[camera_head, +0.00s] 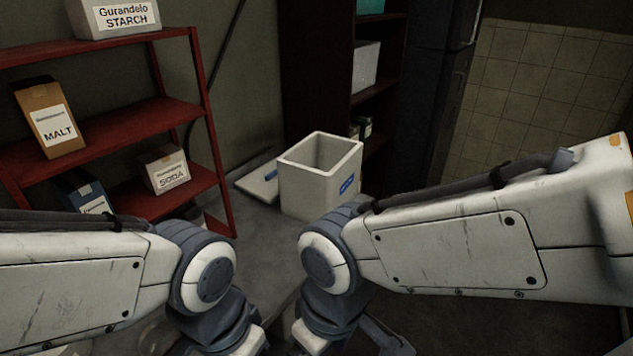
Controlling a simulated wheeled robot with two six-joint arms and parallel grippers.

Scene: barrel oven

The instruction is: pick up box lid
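An open white box (318,180) with a blue label on its side stands on the grey table in the middle of the view. A flat white box lid (257,190) with a blue piece on it lies on the table just left of the box, partly hidden behind it. My two arms reach in from the left and right and bend downward at the bottom middle, in front of the box. Both grippers are below the picture edge, so their fingers do not show.
A red shelf (130,125) at left holds a MALT box (52,125), a SODA box (166,170) and a STARCH box (115,15). A dark cabinet (315,75) stands behind the white box. Bare table (262,240) shows in front of the lid.

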